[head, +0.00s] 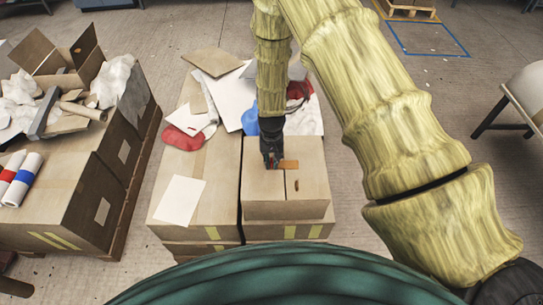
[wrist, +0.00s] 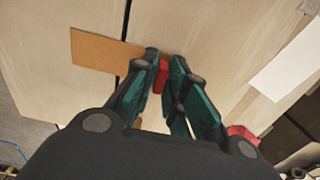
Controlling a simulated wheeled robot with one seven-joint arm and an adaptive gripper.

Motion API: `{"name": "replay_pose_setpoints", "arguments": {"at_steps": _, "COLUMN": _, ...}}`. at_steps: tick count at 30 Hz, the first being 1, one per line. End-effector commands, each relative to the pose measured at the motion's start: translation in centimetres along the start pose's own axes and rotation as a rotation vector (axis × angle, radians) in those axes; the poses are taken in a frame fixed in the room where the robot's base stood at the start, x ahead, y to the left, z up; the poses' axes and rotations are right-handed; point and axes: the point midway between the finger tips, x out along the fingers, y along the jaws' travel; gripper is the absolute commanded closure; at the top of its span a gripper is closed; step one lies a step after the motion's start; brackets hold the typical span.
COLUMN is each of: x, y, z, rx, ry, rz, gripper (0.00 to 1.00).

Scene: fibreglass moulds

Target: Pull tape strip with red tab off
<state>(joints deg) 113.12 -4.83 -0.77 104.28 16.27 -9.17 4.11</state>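An orange-brown tape strip (head: 289,164) lies across the seam on top of a closed cardboard box (head: 262,207). In the wrist view the strip (wrist: 100,50) is flat on the box top and its right end is hidden behind a finger. Its red tab (wrist: 162,76) stands between the two fingers of my gripper (wrist: 165,62). The fingers are close together and appear shut on the tab. In the head view my gripper (head: 271,160) points down at the strip's left end, and the tab cannot be made out there.
A white sheet (head: 181,200) lies on the carton left of the box. Red and blue cloths (head: 184,138) and loose papers lie behind. A carton stack (head: 80,200) with scraps and rolls stands at the left. A table (head: 525,90) stands at the right.

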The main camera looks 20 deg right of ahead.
Motion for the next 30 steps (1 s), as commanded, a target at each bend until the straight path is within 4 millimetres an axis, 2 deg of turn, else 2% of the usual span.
{"name": "replay_pose_setpoints", "arguments": {"at_steps": 10, "x": 0.25, "y": 0.0, "z": 0.02, "rx": 0.0, "ry": 0.0, "rz": 0.0, "gripper": 0.86}}
{"name": "replay_pose_setpoints", "arguments": {"at_steps": 12, "x": 0.24, "y": 0.0, "z": 0.01, "rx": 0.0, "ry": 0.0, "rz": 0.0, "gripper": 0.98}}
{"name": "replay_pose_setpoints", "arguments": {"at_steps": 13, "x": 0.24, "y": 0.0, "z": 0.01, "rx": 0.0, "ry": 0.0, "rz": 0.0, "gripper": 1.0}}
{"name": "replay_pose_setpoints", "arguments": {"at_steps": 30, "x": -0.11, "y": 0.0, "z": -0.02, "rx": 0.0, "ry": 0.001, "rz": 0.0, "gripper": 1.0}}
